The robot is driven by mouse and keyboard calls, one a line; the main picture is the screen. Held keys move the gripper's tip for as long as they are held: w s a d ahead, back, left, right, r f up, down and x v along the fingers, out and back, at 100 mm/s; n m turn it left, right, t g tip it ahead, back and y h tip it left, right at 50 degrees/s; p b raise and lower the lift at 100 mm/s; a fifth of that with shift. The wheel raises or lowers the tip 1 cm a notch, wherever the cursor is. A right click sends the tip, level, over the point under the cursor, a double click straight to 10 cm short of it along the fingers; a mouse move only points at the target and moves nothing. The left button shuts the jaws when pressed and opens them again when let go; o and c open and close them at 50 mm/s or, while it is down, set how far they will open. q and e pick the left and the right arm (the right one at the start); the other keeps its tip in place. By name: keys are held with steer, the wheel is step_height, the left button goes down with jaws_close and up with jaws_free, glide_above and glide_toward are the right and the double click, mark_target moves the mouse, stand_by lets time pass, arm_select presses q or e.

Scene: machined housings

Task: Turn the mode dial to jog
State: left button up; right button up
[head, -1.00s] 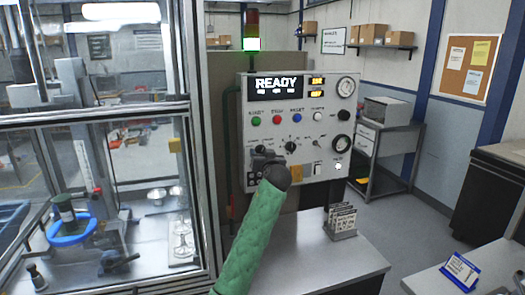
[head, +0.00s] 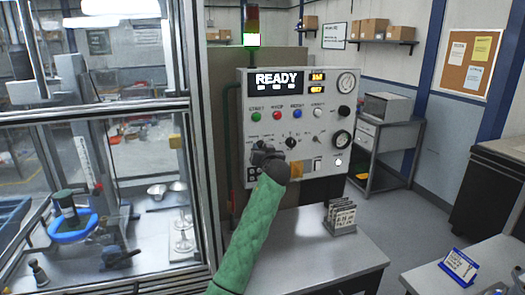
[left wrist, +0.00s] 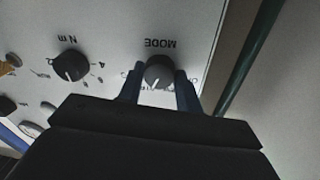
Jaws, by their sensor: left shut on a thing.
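The mode dial (left wrist: 158,73) is a round black knob under the word MODE, which appears upside down in the left wrist view. A white pointer mark shows on the knob; I cannot read which setting it marks. My left gripper (left wrist: 160,88) is shut on the dial, one finger on each side of it. In the head view my left gripper (head: 264,152) is at the lower left of the grey control panel (head: 325,100), and it hides the dial there. My right gripper is not in view.
The panel's display reads READY. Another black knob (left wrist: 71,66) sits beside the dial, and coloured buttons (head: 276,115) are above. A framed glass enclosure (head: 100,150) stands close on the left. A card holder (head: 340,218) stands on the table (head: 300,258) below the panel.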

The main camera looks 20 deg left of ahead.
arm_select(q)
steer(key=shift+m, duration=0.3)
steer(key=m, duration=0.3)
steer(key=shift+r+m+g, duration=0.15)
steer(key=shift+m+g, duration=0.15)
steer(key=m+p, duration=0.1)
steer(key=m, duration=0.1)
steer(key=shift+m, duration=0.4)
steer(key=shift+m+p, duration=0.35)
steer(key=shift+m, duration=0.25)
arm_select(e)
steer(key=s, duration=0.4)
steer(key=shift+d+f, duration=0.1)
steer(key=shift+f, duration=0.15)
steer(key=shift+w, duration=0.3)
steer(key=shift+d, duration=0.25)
